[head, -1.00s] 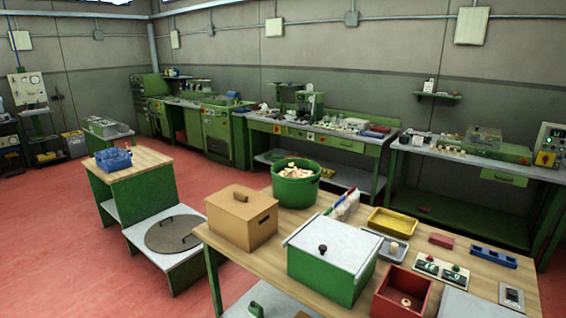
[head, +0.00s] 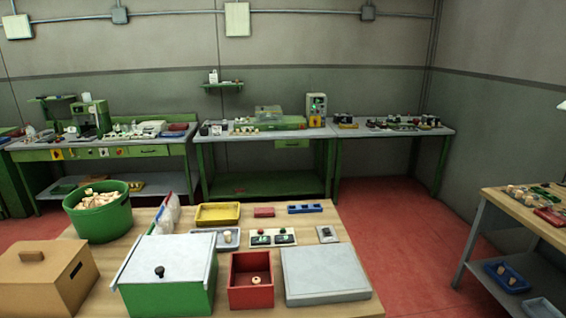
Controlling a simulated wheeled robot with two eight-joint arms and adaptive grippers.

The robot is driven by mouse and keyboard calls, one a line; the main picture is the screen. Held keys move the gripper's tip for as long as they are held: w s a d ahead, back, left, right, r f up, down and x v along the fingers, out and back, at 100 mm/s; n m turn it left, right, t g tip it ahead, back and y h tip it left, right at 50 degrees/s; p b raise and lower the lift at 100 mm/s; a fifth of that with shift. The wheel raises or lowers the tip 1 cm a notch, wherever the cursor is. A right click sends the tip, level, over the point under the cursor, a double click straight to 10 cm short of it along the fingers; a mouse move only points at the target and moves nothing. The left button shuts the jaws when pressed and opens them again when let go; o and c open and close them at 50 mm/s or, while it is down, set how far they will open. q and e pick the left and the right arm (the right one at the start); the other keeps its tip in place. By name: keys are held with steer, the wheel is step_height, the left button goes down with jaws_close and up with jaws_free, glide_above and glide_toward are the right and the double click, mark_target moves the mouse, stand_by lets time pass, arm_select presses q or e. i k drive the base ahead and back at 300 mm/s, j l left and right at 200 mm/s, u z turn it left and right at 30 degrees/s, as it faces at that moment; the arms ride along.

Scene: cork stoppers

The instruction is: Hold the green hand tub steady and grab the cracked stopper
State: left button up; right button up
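The green hand tub (head: 103,219) stands upright at the back left of the wooden table, filled with pale cork stoppers (head: 97,198). I cannot tell at this size which stopper is cracked. One stopper (head: 256,280) lies in the red open box (head: 235,297) at the front. Another stopper (head: 228,237) is in the grey tray (head: 203,240) behind the green lidded box. Neither of my grippers is in view.
A cardboard box (head: 32,285) stands in front of the tub. A green box with a white lid (head: 168,295), a yellow tray (head: 218,214), a counter display (head: 272,238) and a grey flat plate (head: 325,275) crowd the table. Red floor (head: 420,260) is clear on the right.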

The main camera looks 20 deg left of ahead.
mark_target(90, 202)
steer(key=k+j, duration=0.1)
steer(key=j, duration=1.2)
steer(key=k+j, duration=0.15)
steer(key=j, duration=1.15)
steer(key=k+j, duration=0.15)
steer(key=j, duration=0.5)
steer(key=i+z, duration=0.05)
